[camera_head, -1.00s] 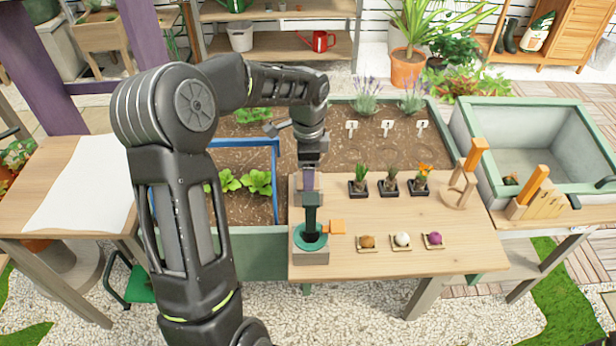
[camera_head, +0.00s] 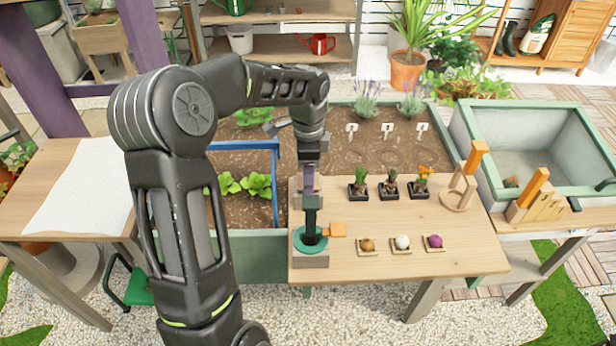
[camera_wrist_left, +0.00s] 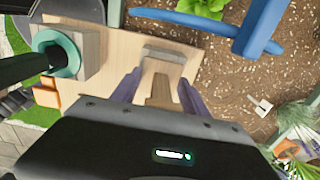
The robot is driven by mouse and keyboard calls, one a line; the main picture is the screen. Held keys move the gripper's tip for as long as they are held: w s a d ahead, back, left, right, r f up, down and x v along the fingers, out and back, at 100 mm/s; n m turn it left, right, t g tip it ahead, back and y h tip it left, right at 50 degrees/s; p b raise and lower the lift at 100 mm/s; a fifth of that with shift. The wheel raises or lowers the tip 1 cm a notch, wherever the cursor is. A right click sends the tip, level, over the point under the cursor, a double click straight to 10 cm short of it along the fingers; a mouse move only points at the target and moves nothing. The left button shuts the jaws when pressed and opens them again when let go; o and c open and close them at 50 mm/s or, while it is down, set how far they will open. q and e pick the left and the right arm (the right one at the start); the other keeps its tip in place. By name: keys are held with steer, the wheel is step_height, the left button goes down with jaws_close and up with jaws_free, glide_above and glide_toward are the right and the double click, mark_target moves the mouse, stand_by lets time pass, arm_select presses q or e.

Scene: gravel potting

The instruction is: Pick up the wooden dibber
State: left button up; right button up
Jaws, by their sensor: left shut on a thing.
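My left gripper (camera_head: 309,182) points down over the left part of the wooden table, its purple fingers just behind a green-ringed stand. In the left wrist view, the gripper (camera_wrist_left: 159,84) has one finger on each side of the wooden dibber (camera_wrist_left: 160,92), a brown wooden piece, and is shut on it. A paler block-like piece (camera_wrist_left: 165,56) shows at the far end of the wood. In the head view the gripper and arm mostly hide the dibber. My right gripper is not in view.
The green-ringed stand (camera_head: 310,259) holds an upright dark tool close by. A blue frame (camera_head: 276,180) and the soil bed (camera_head: 345,150) lie left and behind. The table's right front is clear.

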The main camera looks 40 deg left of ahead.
arm_select(q)
step_height(320, 180, up, 9)
steer(key=shift+r, duration=0.1)
stand_by(0.7)
